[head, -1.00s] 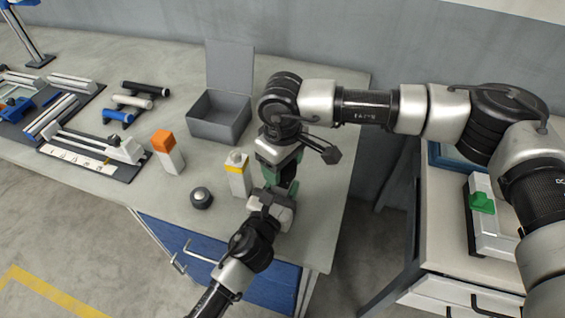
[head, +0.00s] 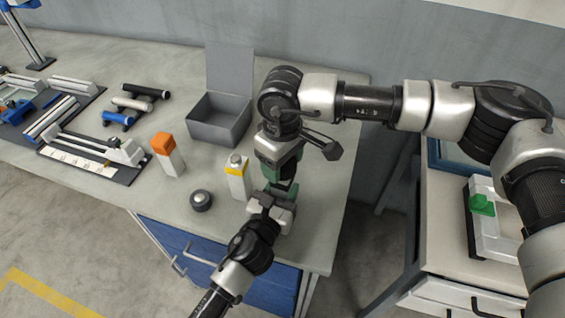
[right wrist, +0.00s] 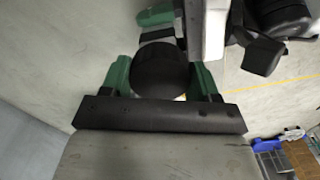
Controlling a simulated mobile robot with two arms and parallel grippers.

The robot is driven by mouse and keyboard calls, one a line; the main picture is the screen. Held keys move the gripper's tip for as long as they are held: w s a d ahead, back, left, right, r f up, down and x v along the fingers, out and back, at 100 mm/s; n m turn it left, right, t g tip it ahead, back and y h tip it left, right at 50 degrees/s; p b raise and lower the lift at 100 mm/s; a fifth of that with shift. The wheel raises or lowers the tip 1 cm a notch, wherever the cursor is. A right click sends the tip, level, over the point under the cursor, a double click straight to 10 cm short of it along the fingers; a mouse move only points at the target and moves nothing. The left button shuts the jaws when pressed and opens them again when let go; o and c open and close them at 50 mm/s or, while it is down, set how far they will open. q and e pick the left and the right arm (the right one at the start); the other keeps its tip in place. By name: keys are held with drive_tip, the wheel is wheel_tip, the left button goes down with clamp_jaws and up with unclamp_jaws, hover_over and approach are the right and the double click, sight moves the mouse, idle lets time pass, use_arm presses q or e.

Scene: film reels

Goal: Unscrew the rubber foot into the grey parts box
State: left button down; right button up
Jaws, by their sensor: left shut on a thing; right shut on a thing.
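The black round rubber foot (right wrist: 160,72) is between the green fingers of my right gripper (right wrist: 160,82), which is shut on it. In the head view my right gripper (head: 283,170) points down over the right part of the bench. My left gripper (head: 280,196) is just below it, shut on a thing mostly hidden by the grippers. In the right wrist view, a pale part with a dark band (right wrist: 158,32) shows beyond the foot, beside a green finger of my left gripper. Whether foot and part are joined is unclear. The grey parts box (head: 220,133) stands open, lid upright, left of my right gripper.
A white bottle with a yellow band (head: 238,180) stands close left of the grippers. An orange-topped white block (head: 168,155) and a dark round puck (head: 201,200) are further left. Rollers (head: 132,104) and fixtures fill the left bench. Another bench (head: 445,240) is at right.

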drive_tip(key=shift+r, duration=0.3)
drive_tip(key=shift+r, duration=2)
use_arm(q)
drive_tip(key=c, duration=0.5)
unclamp_jaws()
